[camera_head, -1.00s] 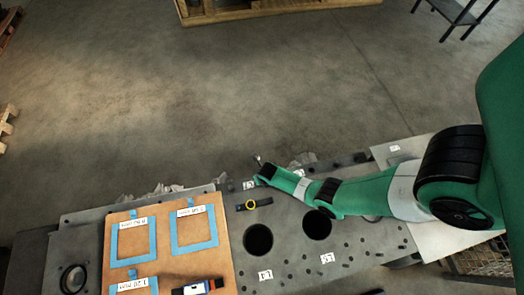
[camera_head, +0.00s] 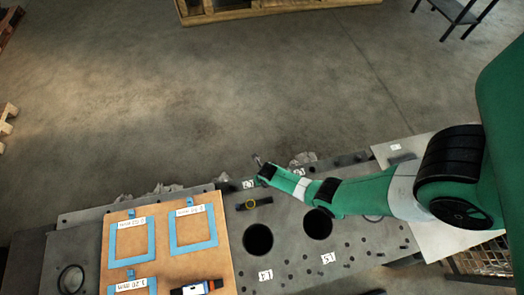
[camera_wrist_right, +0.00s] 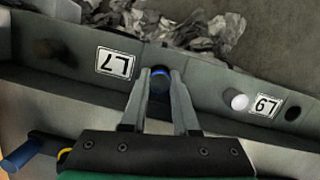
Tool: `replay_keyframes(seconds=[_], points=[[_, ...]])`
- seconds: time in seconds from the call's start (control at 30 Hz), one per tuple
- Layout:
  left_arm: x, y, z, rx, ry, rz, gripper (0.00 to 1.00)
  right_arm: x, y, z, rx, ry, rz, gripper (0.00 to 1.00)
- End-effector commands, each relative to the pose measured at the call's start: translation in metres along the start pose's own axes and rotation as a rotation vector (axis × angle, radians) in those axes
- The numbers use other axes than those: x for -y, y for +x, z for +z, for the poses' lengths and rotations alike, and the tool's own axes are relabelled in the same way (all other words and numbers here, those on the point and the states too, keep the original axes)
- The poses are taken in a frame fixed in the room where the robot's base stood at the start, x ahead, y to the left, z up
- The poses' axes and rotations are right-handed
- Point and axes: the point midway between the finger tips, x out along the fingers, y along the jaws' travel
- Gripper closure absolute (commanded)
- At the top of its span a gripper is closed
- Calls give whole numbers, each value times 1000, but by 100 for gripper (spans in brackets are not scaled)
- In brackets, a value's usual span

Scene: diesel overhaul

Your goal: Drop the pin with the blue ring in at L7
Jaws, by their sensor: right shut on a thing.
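My right gripper (camera_wrist_right: 160,80) is shut on the pin with the blue ring (camera_wrist_right: 160,82) in the right wrist view. Only its dark round end and a bit of blue show between the fingertips; the rest is hidden. The L7 label (camera_wrist_right: 116,63) is on the deck just left of the fingers, with a dark round spot, perhaps a hole, further left. I cannot tell whether the pin touches the deck. In the head view my right gripper (camera_head: 258,160) is at the deck's far edge, near a small label (camera_head: 249,184). My left gripper is out of view.
A yellow ring (camera_head: 251,204) sits on a dark bar on the deck. A second label (camera_wrist_right: 266,105) and a pale round pin (camera_wrist_right: 237,101) are right of the fingers. Two large bores (camera_head: 258,239) open nearer me. A wooden board (camera_head: 168,262) with blue frames lies left.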

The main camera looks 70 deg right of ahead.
Motion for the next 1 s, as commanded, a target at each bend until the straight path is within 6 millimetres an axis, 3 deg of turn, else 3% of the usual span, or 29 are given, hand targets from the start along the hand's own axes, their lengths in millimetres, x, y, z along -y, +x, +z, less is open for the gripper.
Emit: replay_keyframes(seconds=[0.1, 0.13, 0.3, 0.53, 0.67, 1.0], points=[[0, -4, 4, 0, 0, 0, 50, 0, 6, -1, 1, 0, 0, 100], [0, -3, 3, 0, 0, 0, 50, 0, 4, -1, 1, 0, 1, 68], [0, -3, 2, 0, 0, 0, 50, 0, 4, -1, 1, 0, 0, 38], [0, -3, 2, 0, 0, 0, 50, 0, 4, -1, 0, 0, 0, 35], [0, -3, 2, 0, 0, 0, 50, 0, 4, -1, 0, 0, 0, 12], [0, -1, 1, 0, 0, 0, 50, 0, 2, 0, 0, 0, 0, 12]])
